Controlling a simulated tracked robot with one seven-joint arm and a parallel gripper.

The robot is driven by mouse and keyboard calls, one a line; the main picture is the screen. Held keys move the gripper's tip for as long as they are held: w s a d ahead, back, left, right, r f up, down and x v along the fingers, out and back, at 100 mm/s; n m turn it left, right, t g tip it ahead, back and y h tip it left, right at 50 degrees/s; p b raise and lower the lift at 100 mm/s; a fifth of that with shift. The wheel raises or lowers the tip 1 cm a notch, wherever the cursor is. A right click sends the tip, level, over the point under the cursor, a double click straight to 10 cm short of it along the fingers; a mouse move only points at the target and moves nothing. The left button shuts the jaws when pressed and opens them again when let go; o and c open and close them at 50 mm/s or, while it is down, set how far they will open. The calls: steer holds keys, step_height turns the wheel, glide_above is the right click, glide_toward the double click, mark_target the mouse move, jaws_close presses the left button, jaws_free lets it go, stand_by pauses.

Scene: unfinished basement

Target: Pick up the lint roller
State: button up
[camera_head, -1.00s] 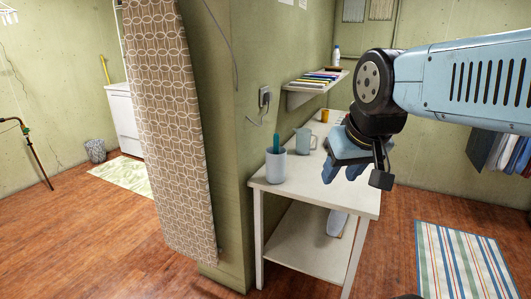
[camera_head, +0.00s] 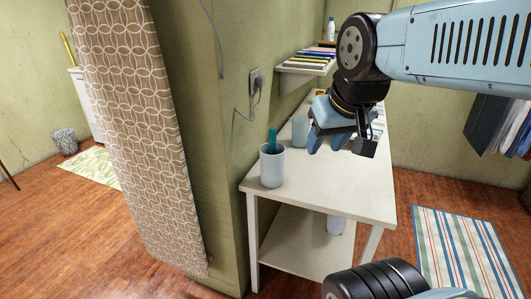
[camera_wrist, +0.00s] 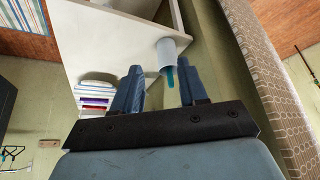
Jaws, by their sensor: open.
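I cannot make out a clear lint roller. A teal handle-like thing (camera_head: 272,140) stands in a pale blue cup (camera_head: 272,168) on the near left of the white table (camera_head: 340,192); what is inside the cup is hidden. The cup (camera_wrist: 167,51) and the teal thing (camera_wrist: 170,77) also show in the wrist view, just beyond the fingertips. My gripper (camera_head: 325,143) is open and empty above the table, right of and farther back than the cup. Its blue fingers (camera_wrist: 158,70) are apart in the wrist view.
A pale blue pitcher (camera_head: 299,130) stands behind the cup, partly hidden by my gripper. A wall shelf (camera_head: 300,68) holds several books. An ironing board (camera_head: 130,130) leans at left. A pale object (camera_head: 336,226) lies on the lower shelf. The table's front is clear.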

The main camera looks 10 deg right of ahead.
steer(key=shift+o, duration=1.3)
steer(key=shift+w+a, duration=0.2)
steer(key=shift+w, duration=0.05)
steer(key=w+a+f+m+t, duration=0.2)
steer(key=w+a, duration=0.2)
steer(key=w, duration=0.6)
steer(key=w+a+f+m+t, duration=0.1)
steer(key=w+a+f+t, duration=0.2)
steer(key=w, duration=0.6)
steer(key=w+a+f+m+t, duration=0.15)
steer(key=w+a, duration=0.25)
steer(key=w, duration=0.6)
steer(key=m+h, duration=0.4)
steer(key=h, duration=0.8)
glide_toward(270, 143)
steer(key=shift+t+h, duration=0.35)
steer(key=shift+h, duration=0.05)
steer(key=x, duration=0.6)
steer(key=shift+f, duration=0.15)
steer(key=shift+f+x, duration=0.2)
steer(key=shift+x, duration=1.15)
steer(key=shift+f+x, duration=0.15)
steer(key=shift+x, duration=1.2)
steer(key=shift+d, duration=0.1)
